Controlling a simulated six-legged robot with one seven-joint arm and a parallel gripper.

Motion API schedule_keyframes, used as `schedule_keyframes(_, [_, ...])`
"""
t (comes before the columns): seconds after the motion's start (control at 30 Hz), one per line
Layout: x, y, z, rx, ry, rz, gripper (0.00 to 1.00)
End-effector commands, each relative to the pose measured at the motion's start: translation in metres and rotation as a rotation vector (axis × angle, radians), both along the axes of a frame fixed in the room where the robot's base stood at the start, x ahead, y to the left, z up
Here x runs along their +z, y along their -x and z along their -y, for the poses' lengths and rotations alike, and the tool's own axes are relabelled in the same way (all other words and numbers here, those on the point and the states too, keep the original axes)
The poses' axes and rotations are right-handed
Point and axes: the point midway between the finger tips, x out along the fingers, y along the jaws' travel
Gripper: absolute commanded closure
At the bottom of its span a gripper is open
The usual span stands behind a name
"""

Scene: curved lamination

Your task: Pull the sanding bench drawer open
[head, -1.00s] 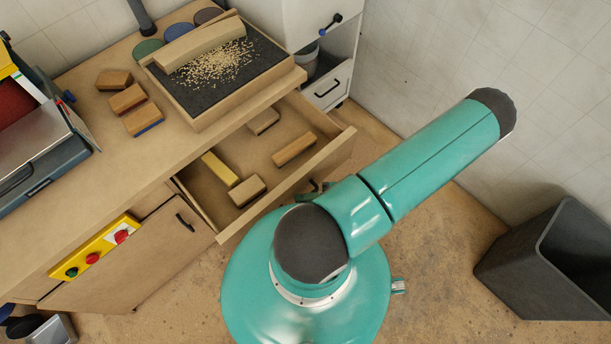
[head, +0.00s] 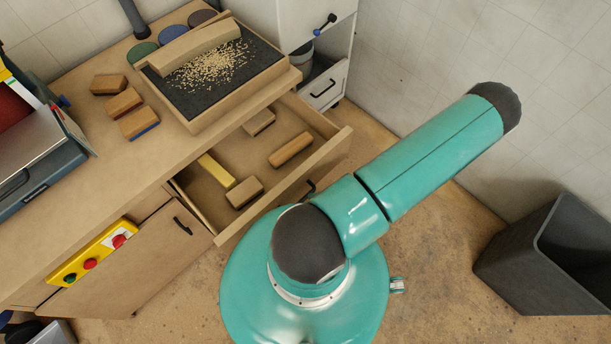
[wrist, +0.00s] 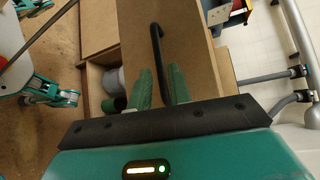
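The sanding bench drawer (head: 290,186) stands pulled out from under the bench top in the head view, with its inside showing. It holds a yellow block (head: 217,171) and several wooden blocks. Its dark handle (head: 311,186) is partly hidden behind my arm. In the wrist view the black bar handle (wrist: 156,45) runs along the wooden drawer front (wrist: 185,50). My gripper (wrist: 160,75) has its two green fingers apart, with the handle's near end in line between them. Contact with the handle cannot be made out. My gripper is hidden in the head view.
A sanding tray (head: 215,75) with wood chips and a curved piece sits on the bench top (head: 90,165). A cupboard door and a yellow switch panel (head: 92,257) are left of the drawer. A dark bin (head: 545,260) stands at the right. Floor between is clear.

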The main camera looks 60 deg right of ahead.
Motion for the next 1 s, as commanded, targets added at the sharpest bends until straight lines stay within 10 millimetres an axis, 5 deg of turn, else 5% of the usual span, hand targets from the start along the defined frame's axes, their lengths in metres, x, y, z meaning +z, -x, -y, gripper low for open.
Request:
schedule_keyframes(0.4, [0.011, 0.069, 0.039, 0.001, 0.001, 0.000, 0.80])
schedule_keyframes(1.0, [0.013, 0.077, 0.043, 0.001, 0.000, 0.000, 0.80])
